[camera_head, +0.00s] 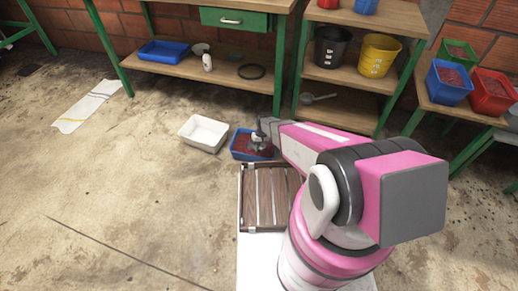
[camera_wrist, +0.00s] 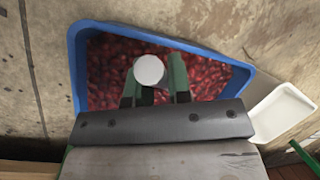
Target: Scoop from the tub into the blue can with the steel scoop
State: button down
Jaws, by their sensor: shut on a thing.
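A blue tub (camera_head: 239,152) of red fruit stands on the floor. It fills much of the wrist view (camera_wrist: 75,70). My gripper (camera_head: 259,141) is over the tub, fingers pointing down at the fruit. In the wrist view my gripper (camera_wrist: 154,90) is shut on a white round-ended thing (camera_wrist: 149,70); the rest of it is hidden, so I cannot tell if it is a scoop. A grey scoop-like tool (camera_head: 318,98) lies on the low shelf. A blue can (camera_head: 447,82) with red contents stands on the right-hand table.
An empty white tray (camera_head: 204,132) is on the floor beside the tub. A slatted wooden crate (camera_head: 265,197) lies nearer me. A red can (camera_head: 490,92) and a green can (camera_head: 458,50) stand by the blue one. Floor at left is mostly clear.

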jog(key=shift+r, duration=3.9)
jog(key=a+t+h, duration=0.1)
jog(key=h, duration=0.1)
jog(key=s+a+t+h, duration=0.1)
jog(key=t+h, duration=0.1)
jog(key=h, duration=0.1)
jog(key=s+a+t+h, duration=0.1)
jog(key=h, duration=0.1)
jog(key=shift+s+a+f+m+t, duration=0.15)
jog(key=shift+a+m+t, duration=0.15)
jog(key=shift+a, duration=0.05)
jog(key=shift+r, duration=2.55)
